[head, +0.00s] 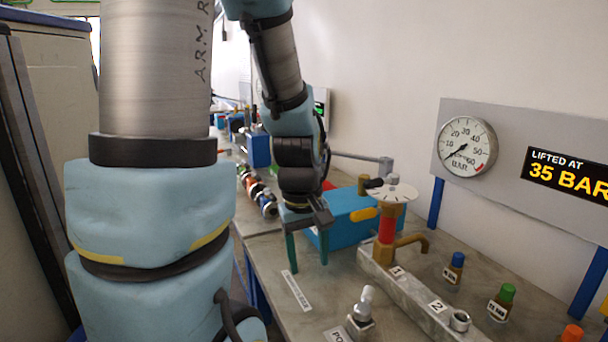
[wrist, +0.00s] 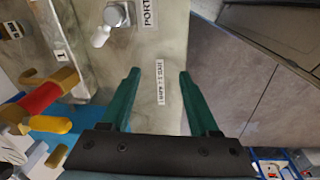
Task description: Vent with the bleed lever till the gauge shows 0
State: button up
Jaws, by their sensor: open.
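The round gauge (head: 466,147) is on the grey wall panel at the right. Its needle points to the lower left, near the low end of the scale; the exact reading is hard to tell. A brass and red valve (head: 386,230) with a yellow lever (head: 364,214) stands on the metal block. A small fitting with a white lever (head: 367,298) is near the PORT label; the white lever also shows in the wrist view (wrist: 101,37). I cannot tell which is the bleed lever. My gripper (head: 307,266) is open and empty, pointing down left of both levers.
A blue box (head: 345,222) stands behind my gripper. The metal block (head: 420,302) carries numbered labels. Brown bottles with blue (head: 457,259) and green (head: 507,292) caps stand right of it. The panel display (head: 568,175) reads "LIFTED AT 35 BAR". A paper label (head: 296,290) lies on the bench.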

jog(key=w+a+m, duration=0.1)
jog(key=a+m, duration=0.3)
jog(key=a, duration=0.3)
jog(key=shift+a+m+t+y+b, duration=0.3)
jog(key=shift+y, duration=0.1)
jog(key=shift+f, duration=0.1)
dwell(4.6)
